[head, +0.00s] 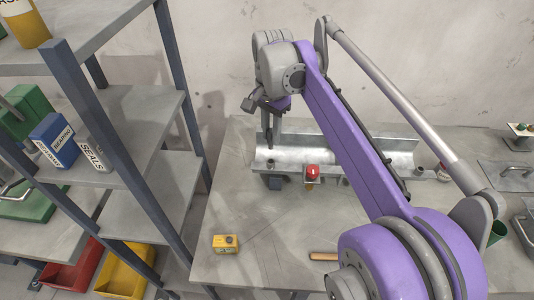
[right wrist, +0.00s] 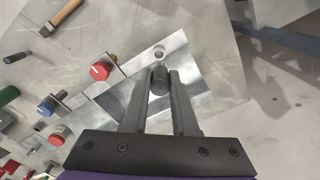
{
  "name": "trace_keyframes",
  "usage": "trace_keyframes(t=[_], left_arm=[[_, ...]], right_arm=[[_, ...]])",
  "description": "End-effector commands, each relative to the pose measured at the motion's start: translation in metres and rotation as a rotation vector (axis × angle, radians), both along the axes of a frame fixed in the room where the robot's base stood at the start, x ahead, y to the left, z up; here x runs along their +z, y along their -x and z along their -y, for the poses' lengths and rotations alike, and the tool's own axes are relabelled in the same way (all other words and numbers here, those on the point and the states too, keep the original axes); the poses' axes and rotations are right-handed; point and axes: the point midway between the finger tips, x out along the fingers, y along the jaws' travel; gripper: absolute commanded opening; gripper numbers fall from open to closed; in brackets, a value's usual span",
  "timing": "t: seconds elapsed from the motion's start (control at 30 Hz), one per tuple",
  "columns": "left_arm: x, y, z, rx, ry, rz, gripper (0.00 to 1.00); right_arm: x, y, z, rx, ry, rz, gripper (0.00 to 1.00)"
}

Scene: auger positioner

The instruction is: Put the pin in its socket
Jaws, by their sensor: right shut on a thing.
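My right gripper (right wrist: 160,78) is shut on a dark grey cylindrical pin (right wrist: 160,85), which sits between its two fingertips in the right wrist view. Just beyond the pin is a round hole, which looks like the socket (right wrist: 159,52), in a shiny metal plate (right wrist: 196,82). The pin looks apart from the hole, but I cannot tell its height above the plate. In the head view my right gripper (head: 268,128) points down at the left end of a metal trough (head: 290,158) on the bench. The pin is too small to make out there. My left gripper is not in view.
A yellow box (head: 225,244) and a wooden handle (head: 323,257) lie on the bench (head: 265,215). A loaded shelf (head: 150,115) stands left.

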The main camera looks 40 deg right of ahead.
Motion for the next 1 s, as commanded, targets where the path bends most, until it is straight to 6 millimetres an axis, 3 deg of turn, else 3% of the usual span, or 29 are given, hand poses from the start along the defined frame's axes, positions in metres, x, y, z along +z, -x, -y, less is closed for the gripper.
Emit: trace_keyframes(t=[0.1,0.5,0.93,0.97,1.0], left_arm=[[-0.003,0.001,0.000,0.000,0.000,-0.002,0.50],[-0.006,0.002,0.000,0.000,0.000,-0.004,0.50],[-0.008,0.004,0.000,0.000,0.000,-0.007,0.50],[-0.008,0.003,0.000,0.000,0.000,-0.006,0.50],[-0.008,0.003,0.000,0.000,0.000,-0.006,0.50]], right_arm=[[-0.021,0.000,0.000,0.002,0.000,-0.001,0.00],[-0.069,0.000,0.000,0.004,0.000,0.000,0.00],[-0.076,0.000,0.000,0.004,0.000,0.000,0.00],[-0.075,0.000,0.000,0.004,0.000,0.000,0.30],[-0.075,0.000,0.000,0.004,0.000,0.000,0.37]])
